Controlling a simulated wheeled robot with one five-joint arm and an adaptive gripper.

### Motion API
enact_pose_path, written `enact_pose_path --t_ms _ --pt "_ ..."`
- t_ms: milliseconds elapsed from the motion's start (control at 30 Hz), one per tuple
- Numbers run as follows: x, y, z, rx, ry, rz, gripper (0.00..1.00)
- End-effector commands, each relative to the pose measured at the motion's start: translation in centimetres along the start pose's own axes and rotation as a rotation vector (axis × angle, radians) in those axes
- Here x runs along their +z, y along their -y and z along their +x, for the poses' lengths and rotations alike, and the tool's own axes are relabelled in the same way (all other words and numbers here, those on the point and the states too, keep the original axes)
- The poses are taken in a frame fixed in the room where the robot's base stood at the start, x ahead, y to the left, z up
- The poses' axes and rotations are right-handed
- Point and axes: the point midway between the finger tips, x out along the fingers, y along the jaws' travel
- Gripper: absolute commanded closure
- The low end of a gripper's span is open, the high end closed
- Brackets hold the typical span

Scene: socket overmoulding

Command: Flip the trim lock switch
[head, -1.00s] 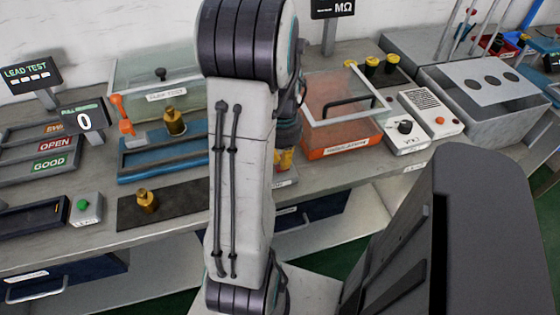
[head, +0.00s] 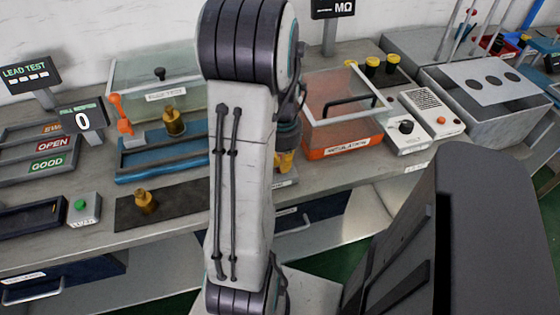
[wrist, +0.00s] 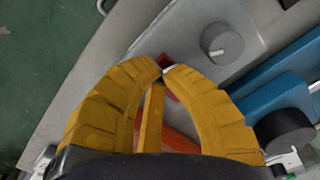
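My gripper (wrist: 164,70) shows in the wrist view with its two yellow fingers curved in and their tips almost meeting. A small red part (wrist: 165,61), which may be the trim lock switch, shows right at the fingertips on a grey housing (wrist: 190,25). The tips partly cover it, and I cannot tell whether they touch it. A round grey knob (wrist: 222,42) with a white mark sits on the same housing, right of the tips. In the head view my arm hides most of the gripper; only a bit of yellow finger (head: 286,161) shows.
A blue fixture (wrist: 265,90) lies right of the gripper in the wrist view. In the head view an orange insulation box (head: 340,140) and a white volt unit (head: 405,128) stand right of my arm. A blue tray (head: 160,165) is to the left.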

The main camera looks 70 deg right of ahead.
Motion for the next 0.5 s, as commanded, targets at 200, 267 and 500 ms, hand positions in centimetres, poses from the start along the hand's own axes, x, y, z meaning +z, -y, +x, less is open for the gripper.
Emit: enact_pose_path --t_ms 200,267,500 --pt "0.00 0.00 0.39 0.000 0.000 0.000 1.00" --pt "0.00 0.00 0.35 0.000 0.000 0.000 1.00" --pt "-0.02 0.00 -0.22 0.000 -0.001 0.000 1.00"
